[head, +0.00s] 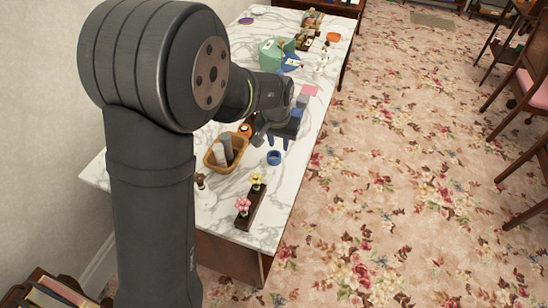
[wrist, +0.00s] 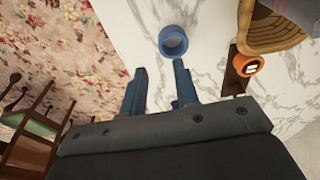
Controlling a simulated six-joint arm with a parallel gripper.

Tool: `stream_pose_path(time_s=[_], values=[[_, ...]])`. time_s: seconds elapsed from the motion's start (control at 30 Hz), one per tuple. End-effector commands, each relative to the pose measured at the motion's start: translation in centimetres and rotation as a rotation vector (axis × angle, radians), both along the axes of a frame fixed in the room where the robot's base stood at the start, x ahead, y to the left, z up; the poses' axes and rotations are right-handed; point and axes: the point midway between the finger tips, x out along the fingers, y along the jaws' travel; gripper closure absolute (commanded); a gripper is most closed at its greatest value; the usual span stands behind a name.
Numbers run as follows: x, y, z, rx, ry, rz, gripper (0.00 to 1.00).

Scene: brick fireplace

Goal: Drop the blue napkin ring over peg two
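The blue napkin ring (head: 274,160) stands on the marble table, just in front of my gripper in the head view. My gripper (head: 277,142) is open and empty, low over the table. In the wrist view the ring (wrist: 163,41) lies just beyond the two separated fingertips (wrist: 160,76), nearer the right finger; neither finger is around it. An orange ring-like piece (head: 245,129) is behind the basket; in the wrist view it (wrist: 248,65) sits over a dark wooden strip (wrist: 234,82). I cannot make out which peg is peg two.
A dark wooden block (head: 250,214) carrying a pink and a yellow flower is nearer the front. A green container (head: 272,52) and several small things stand farther back. Bare marble lies right of the ring.

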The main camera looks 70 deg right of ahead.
Motion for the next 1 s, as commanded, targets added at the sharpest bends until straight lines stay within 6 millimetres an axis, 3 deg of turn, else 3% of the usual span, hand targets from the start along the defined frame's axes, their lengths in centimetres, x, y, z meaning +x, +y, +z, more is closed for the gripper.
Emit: stream_pose_path(time_s=[0.1, 0.37, 0.67, 1.0], values=[[0.0, -0.3, -1.9, 0.002, 0.0, 0.001, 0.72], [0.1, -0.7, -3.6, 0.0, 0.0, 0.001, 0.72], [0.2, -1.6, -7.4, 0.001, -0.001, 0.001, 0.72], [0.2, -1.8, -7.9, -0.002, -0.002, 0.001, 0.74]])
